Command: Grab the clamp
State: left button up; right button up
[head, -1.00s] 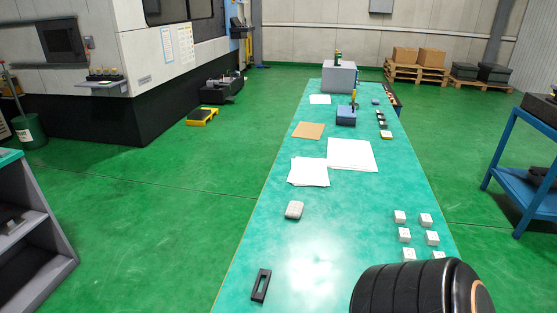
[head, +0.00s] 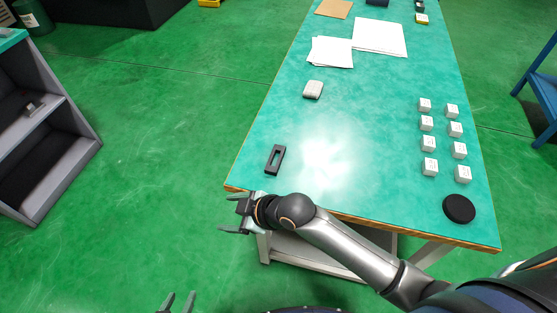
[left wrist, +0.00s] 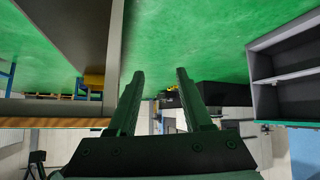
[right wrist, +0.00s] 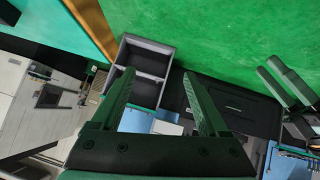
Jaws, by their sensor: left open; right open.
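A flat black piece with a long slot (head: 275,159), which looks like the clamp, lies on the near left corner of the green table. My right gripper (head: 225,214) is open and empty, pointing left just off the table's near left corner, in front of the black piece. Its two fingers stand apart in the right wrist view (right wrist: 160,100). My left gripper (head: 178,303) shows only its fingertips at the bottom edge of the head view. It is open and empty in the left wrist view (left wrist: 155,100).
The green table (head: 350,130) also bears a pale grey rounded block (head: 313,89), white papers (head: 380,37), several white cubes (head: 429,143) and a black disc (head: 459,208). A grey shelf unit (head: 75,115) stands at the left with a small object on it. Open green floor lies between.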

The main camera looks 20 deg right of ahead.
jog(key=w+a+r+n+g+h+b, duration=0.1)
jog(key=w+a+r+n+g+b, duration=0.15)
jog(key=n, duration=0.45)
jog(key=n+h+b, duration=0.4)
jog(key=n+h, duration=0.5)
send_near(276, 160)
jog(key=shift+d+f+g+b, duration=0.25)
jog(key=shift+d+f+b, duration=0.15)
jog(key=shift+f+b, duration=0.05)
jog(key=x, duration=0.2)
jog(key=b+x, duration=0.1)
jog(key=x, duration=0.1)
jog(key=shift+w+a, duration=0.2)
jog(key=shift+w, duration=0.15)
jog(key=shift+w+d+f, duration=0.15)
jog(key=shift+f, duration=0.35)
jog(key=shift+c, duration=0.4)
jog(key=c, duration=1)
grip_shut()
pick_arm(q)
notch_tip(276, 160, down, 6)
jog(key=w+d, duration=0.1)
jog(key=d, duration=0.1)
jog(key=shift+w+d+f+m+h, duration=0.15)
jog(key=shift+w+f+m+h, duration=0.05)
jog(key=shift+w+m+h, duration=0.1)
